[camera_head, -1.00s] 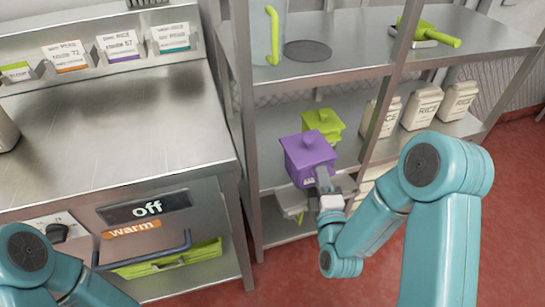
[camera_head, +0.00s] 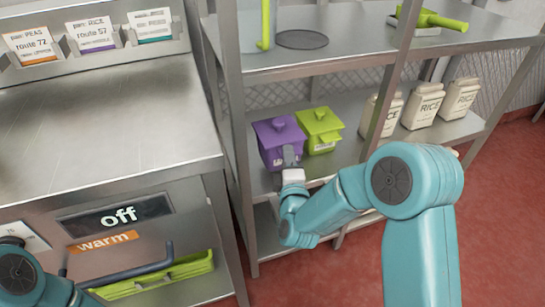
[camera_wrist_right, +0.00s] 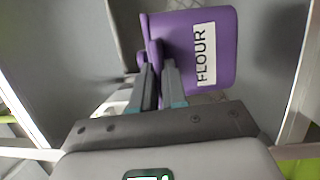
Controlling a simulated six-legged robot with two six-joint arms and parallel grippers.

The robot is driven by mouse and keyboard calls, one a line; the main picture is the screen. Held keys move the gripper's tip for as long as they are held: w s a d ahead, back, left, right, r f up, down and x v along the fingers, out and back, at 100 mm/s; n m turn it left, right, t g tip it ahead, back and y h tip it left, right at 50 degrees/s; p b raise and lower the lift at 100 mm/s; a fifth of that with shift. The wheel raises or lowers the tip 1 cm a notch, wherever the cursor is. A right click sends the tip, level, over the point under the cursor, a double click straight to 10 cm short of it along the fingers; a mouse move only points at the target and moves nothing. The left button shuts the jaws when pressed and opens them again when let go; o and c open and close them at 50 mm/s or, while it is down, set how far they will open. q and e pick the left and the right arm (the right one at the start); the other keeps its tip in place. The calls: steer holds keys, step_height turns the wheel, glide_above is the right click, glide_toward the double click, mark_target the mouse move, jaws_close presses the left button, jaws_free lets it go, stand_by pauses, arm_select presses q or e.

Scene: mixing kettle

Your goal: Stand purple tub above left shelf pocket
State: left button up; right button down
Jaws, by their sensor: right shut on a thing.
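The purple tub (camera_head: 277,139) with its lidded top is at the middle shelf of the metal rack, at the left side, in the head view. It looks upright; I cannot tell whether its base touches the shelf. My right gripper (camera_head: 288,160) is shut on the tub's front. In the right wrist view the gripper (camera_wrist_right: 160,70) holds the purple tub (camera_wrist_right: 180,50), whose label reads FLOUR. A green tub (camera_head: 319,130) stands just right of the purple one. My left gripper is out of view; only part of the left arm shows at the lower left.
Rice containers (camera_head: 422,105) stand on the same shelf to the right. The upper shelf (camera_head: 340,50) is above the tubs. A metal counter (camera_head: 100,120) stands left of the rack.

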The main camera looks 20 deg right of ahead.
mark_target(273, 160)
steer(key=w, duration=0.1)
steer(key=w+a, duration=0.1)
steer(key=w, duration=0.1)
steer(key=w+a, duration=0.1)
steer(key=w, duration=0.1)
steer(key=shift+w+a+b, duration=0.2)
steer(key=shift+w+b, duration=0.05)
steer(key=shift+b, duration=0.05)
step_height(273, 160, down, 4)
steer(key=shift+w+r+b, duration=0.1)
steer(key=shift+r+b, duration=0.1)
steer(key=shift+b, duration=0.65)
steer(key=shift+r, duration=0.1)
steer(key=shift+f, duration=0.2)
steer(key=c, duration=1.2)
jaws_free()
steer(key=shift+o, duration=0.2)
